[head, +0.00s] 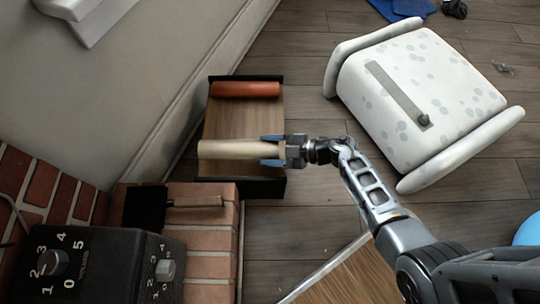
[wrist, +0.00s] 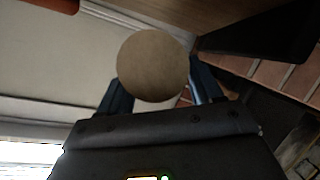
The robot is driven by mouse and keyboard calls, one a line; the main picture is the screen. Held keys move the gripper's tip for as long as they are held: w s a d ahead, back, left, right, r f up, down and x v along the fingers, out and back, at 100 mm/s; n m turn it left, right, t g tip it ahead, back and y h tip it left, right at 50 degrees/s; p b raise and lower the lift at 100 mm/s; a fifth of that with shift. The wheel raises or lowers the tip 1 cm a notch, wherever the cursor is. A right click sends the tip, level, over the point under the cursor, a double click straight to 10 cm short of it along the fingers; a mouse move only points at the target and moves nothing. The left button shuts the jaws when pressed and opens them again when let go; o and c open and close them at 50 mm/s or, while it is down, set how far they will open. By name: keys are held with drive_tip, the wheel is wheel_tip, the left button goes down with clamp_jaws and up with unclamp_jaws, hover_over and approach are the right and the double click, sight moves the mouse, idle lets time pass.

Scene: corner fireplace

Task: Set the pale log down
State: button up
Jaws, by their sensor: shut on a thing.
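The pale log (head: 225,150) lies crosswise in the head view, over the lower part of a wooden holder (head: 240,118) with dark ends. My gripper (head: 271,150) is shut on the log near its right end, one blue finger on each side. In the wrist view the log's round tan end (wrist: 152,66) sits between the fingers of my gripper (wrist: 160,92). I cannot tell whether the log touches the holder's board. An orange-red log (head: 245,89) lies at the holder's far end, apart from the pale log.
A brick hearth (head: 210,245) with a dark brush (head: 150,208) and a black dial box (head: 90,265) is at lower left. A spotted white seat (head: 420,95) stands at right. A wall runs along the left. The holder's middle is clear.

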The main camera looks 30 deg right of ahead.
drive_tip(key=shift+f+b, duration=1.5)
drive_tip(key=shift+f, duration=0.5)
drive_tip(key=o, duration=1.6)
drive_tip(key=shift+c, duration=0.2)
drive_tip(key=shift+r, duration=0.1)
drive_tip(key=p+v, duration=0.4)
drive_tip(key=v, duration=0.8)
drive_tip(key=s+a+r+m+t+h, duration=0.1)
drive_tip(key=s+r+m, duration=0.4)
drive_tip(key=r, duration=0.6)
drive_tip(key=s+a+r+m+t+h, duration=0.2)
drive_tip(key=s+r+m+h, duration=0.3)
drive_tip(key=s+r, duration=0.5)
drive_tip(key=s+a+r+m+t+h, duration=0.1)
drive_tip(key=s+a+r+m+h, duration=0.3)
drive_tip(key=s+r, duration=0.3)
drive_tip(key=shift+s+r+m+t, duration=0.25)
drive_tip(key=shift+r+m+t, duration=0.25)
drive_tip(key=shift+r, duration=2.05)
